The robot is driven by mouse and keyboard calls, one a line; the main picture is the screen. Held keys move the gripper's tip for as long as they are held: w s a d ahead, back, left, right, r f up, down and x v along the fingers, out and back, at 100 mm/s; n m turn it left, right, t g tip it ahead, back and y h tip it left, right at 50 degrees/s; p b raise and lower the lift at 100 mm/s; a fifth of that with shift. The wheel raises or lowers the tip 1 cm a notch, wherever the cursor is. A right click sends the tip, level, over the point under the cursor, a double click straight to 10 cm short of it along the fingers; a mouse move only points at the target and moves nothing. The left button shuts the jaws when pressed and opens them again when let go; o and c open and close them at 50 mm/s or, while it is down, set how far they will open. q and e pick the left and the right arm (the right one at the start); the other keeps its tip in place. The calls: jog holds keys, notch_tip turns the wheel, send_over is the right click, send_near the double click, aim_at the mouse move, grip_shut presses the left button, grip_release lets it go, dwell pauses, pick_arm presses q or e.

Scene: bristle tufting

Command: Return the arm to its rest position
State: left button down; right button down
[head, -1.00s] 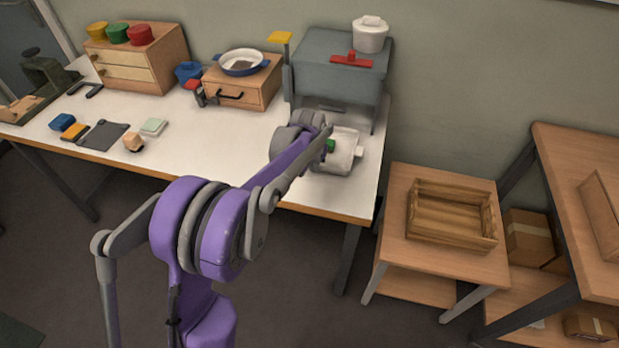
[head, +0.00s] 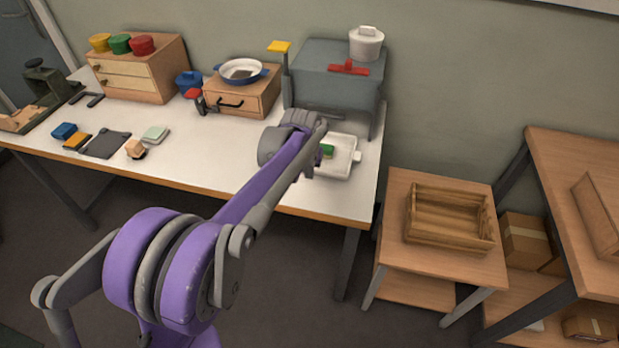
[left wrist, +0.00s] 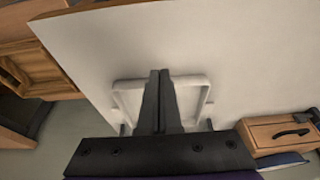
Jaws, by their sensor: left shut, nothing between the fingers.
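My left arm comes in from the lower left in the head view, and its wrist is over the right end of the white table (head: 230,150). The left gripper (left wrist: 160,73) shows in the left wrist view, shut with its fingers together and nothing between them. It is in front of a white tray (left wrist: 198,82), hiding its middle. The tray also shows in the head view (head: 345,160), with a green thing (head: 327,151) at its left side. The fingertips cannot be made out in the head view. My right gripper is not in view.
Behind the wrist stands a grey box-like unit (head: 325,80) with a white pot (head: 366,43) on top. A wooden drawer box (head: 245,92) carries a blue pan (head: 241,70). A wooden crate (head: 450,218) is on a low stand at right. The front middle of the table is clear.

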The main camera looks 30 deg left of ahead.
pick_arm(q)
jog(key=v, duration=0.4)
jog(key=s+d+m+t+p, duration=0.1)
jog(key=s+d+p, duration=0.2)
jog(key=s, duration=1)
jog(key=s+d+r+m+t+p, duration=0.1)
jog(key=s+d+p, duration=0.2)
jog(key=s+d, duration=0.5)
jog(key=s, duration=0.5)
jog(key=shift+d+r+m+h, duration=0.2)
jog(key=shift+m+h, duration=0.1)
jog(key=shift+h, duration=0.1)
